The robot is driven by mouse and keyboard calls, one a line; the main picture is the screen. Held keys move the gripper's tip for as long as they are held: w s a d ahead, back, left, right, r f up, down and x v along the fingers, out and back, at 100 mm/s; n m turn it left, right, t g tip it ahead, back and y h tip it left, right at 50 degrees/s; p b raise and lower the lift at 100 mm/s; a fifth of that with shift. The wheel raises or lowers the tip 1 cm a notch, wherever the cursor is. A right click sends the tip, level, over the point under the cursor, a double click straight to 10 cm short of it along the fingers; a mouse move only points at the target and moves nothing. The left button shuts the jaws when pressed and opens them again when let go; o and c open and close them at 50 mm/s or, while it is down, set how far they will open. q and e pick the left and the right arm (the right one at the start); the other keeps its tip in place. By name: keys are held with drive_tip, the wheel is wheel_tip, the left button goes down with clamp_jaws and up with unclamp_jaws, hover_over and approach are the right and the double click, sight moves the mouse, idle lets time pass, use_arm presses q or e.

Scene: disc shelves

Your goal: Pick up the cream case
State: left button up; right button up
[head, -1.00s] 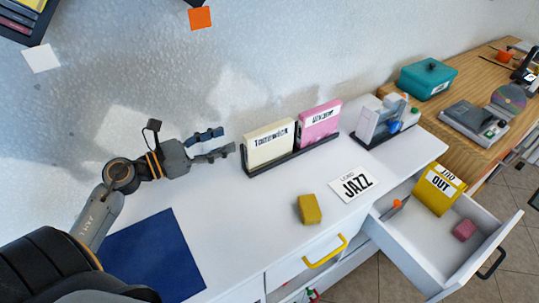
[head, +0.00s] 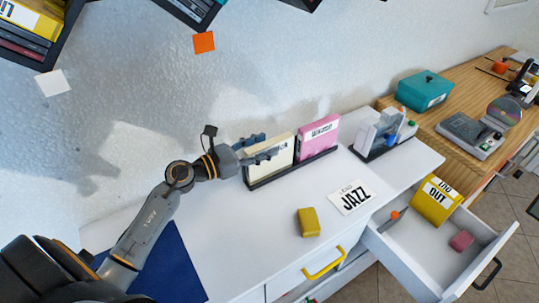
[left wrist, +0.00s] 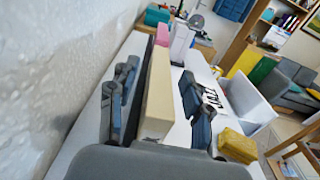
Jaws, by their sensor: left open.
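The cream case (head: 281,160) stands upright in a dark rack (head: 296,168) on the white desk, left of a pink case (head: 319,137). My left gripper (head: 265,152) is at the left end of the cream case, with fingers overlapping it in the head view. In the left wrist view the cream case (left wrist: 157,95) stands edge-on between the two open fingers of my left gripper (left wrist: 156,98). Visible gaps separate the fingers from the case there. My right gripper is not in view.
A yellow block (head: 309,222) and a JAZZ card (head: 350,197) lie on the desk. Dark wall shelves (head: 66,50) hang above. The desk front is mostly clear.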

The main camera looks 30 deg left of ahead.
use_arm(q)
drive_tip(key=x, duration=0.2)
drive_tip(key=shift+w+d, duration=0.15)
drive_tip(key=shift+w, duration=0.1)
clamp_jaws()
drive_tip(key=shift+s+r, duration=0.1)
